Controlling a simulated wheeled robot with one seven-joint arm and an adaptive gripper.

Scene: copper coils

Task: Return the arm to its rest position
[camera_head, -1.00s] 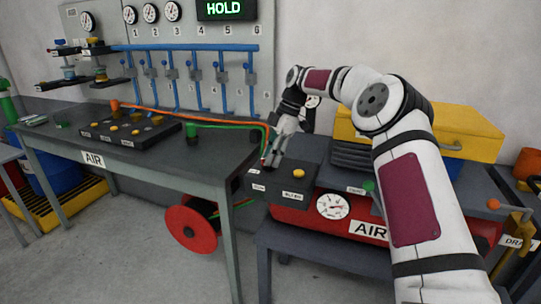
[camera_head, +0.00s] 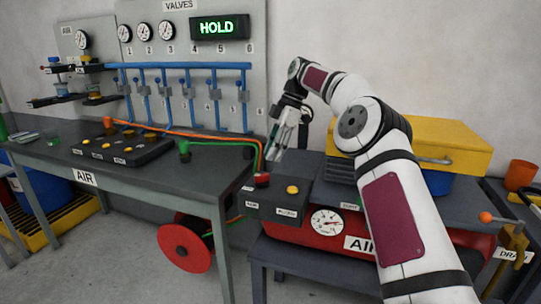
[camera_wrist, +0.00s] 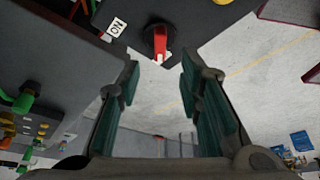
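My gripper (camera_head: 285,147) hangs at the end of my white arm, above the dark control box (camera_head: 275,206) on the red air unit. In the wrist view my gripper (camera_wrist: 160,95) shows two fingers with green pads spread apart, with nothing between them. A red-handled knob (camera_wrist: 160,42) sits on the dark box just beyond the fingertips, beside a label reading ON. In the head view the red knob (camera_head: 262,179) is below the gripper and apart from it.
A workbench (camera_head: 60,171) with a button panel (camera_head: 124,148) stands at left. Blue pipes (camera_head: 185,68) and a HOLD display (camera_head: 220,27) are on the wall. A yellow box (camera_head: 440,140) and an orange cup (camera_head: 519,175) are at right. A red reel (camera_head: 186,248) is below the bench.

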